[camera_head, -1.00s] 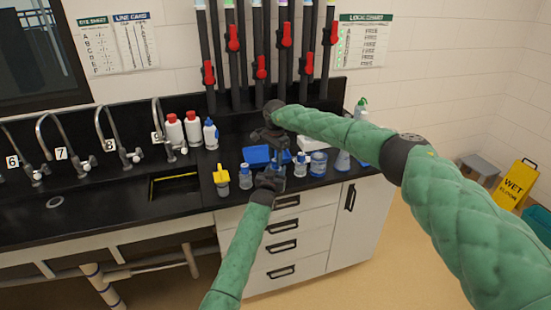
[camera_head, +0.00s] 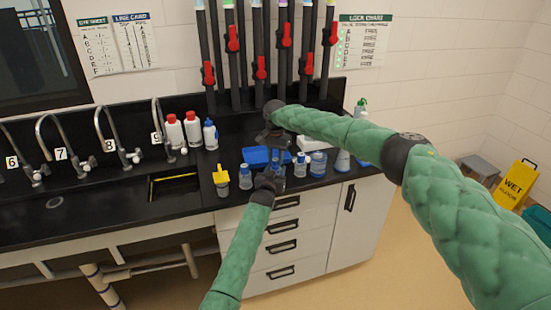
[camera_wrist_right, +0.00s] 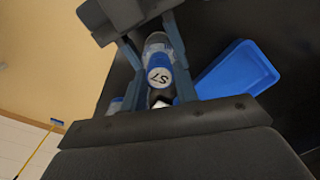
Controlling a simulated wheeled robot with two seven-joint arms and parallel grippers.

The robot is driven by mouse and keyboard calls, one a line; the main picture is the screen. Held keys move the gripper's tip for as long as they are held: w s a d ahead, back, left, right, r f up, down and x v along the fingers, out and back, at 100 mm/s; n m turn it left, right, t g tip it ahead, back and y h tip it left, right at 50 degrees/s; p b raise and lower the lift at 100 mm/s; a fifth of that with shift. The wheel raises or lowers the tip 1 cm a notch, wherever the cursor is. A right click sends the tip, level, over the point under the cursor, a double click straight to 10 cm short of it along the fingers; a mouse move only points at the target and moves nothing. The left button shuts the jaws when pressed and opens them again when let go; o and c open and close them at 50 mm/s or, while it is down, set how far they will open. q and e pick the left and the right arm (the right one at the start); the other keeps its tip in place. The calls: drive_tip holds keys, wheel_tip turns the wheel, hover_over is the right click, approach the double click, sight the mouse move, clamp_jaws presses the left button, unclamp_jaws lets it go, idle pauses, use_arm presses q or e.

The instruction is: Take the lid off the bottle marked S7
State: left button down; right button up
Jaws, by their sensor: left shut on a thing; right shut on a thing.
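The bottle marked S7 (camera_wrist_right: 157,42) shows in the right wrist view, clear with a blue lid (camera_wrist_right: 159,76) whose white top reads S7. My left gripper (camera_head: 272,176) is shut on the bottle's body from the front; its dark fingers also show in the right wrist view. My right gripper (camera_head: 277,146) is above it, shut on the lid, with a finger on each side. The lid looks in line with the bottle; I cannot tell whether there is a gap between them. In the head view the grippers hide most of the bottle.
A blue tray (camera_head: 255,156) lies just behind the grippers. Bottles with blue lids stand close by, at left (camera_head: 246,171) and right (camera_head: 318,164). A yellow-topped container (camera_head: 221,180) is farther left, beside the sink opening. Pipes with red handles rise behind.

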sight(276, 160)
drive_tip(key=shift+r, duration=0.25)
drive_tip(key=shift+r, duration=0.7)
drive_tip(key=shift+r, duration=0.2)
drive_tip(key=shift+r, duration=2)
use_arm(q)
drive_tip(key=c, duration=0.7)
unclamp_jaws()
drive_tip(key=shift+o, duration=0.2)
use_arm(e)
drive_tip(key=shift+f, duration=0.1)
